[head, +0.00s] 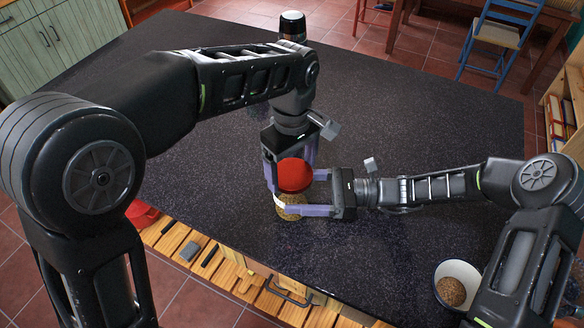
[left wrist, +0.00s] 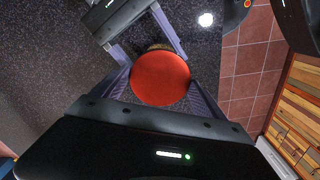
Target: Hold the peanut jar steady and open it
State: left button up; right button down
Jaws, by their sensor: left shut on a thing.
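The peanut jar stands on the dark speckled table (head: 400,130) near its front edge. Its red lid (head: 294,174) is on top, and part of the tan, nut-coloured body (head: 289,213) shows below. My left gripper (head: 291,176) reaches down from above, shut on the red lid, with one finger on each side. The lid fills the gap between its fingers in the left wrist view (left wrist: 160,78). My right gripper (head: 299,193) comes in from the right at body height, its fingers on either side of the jar. Whether they press on it is hidden.
A white bowl (head: 470,271) with brown contents stands at the front right, close to my right arm. Wooden drawers (head: 200,262) with a dark handle lie below the table's front edge.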

aim_at(292, 174)
pick_arm(q)
jog(key=shift+r, duration=1.8)
pick_arm(e)
grip_release()
pick_arm(q)
jog(key=shift+f, duration=0.1)
notch_tip(292, 174, down, 4)
jog(key=b, duration=0.4)
pick_arm(e)
jog(key=d, duration=1)
jog(key=shift+w+d+f, duration=0.15)
jog(key=shift+w+d, duration=0.2)
jog(key=shift+d, duration=0.65)
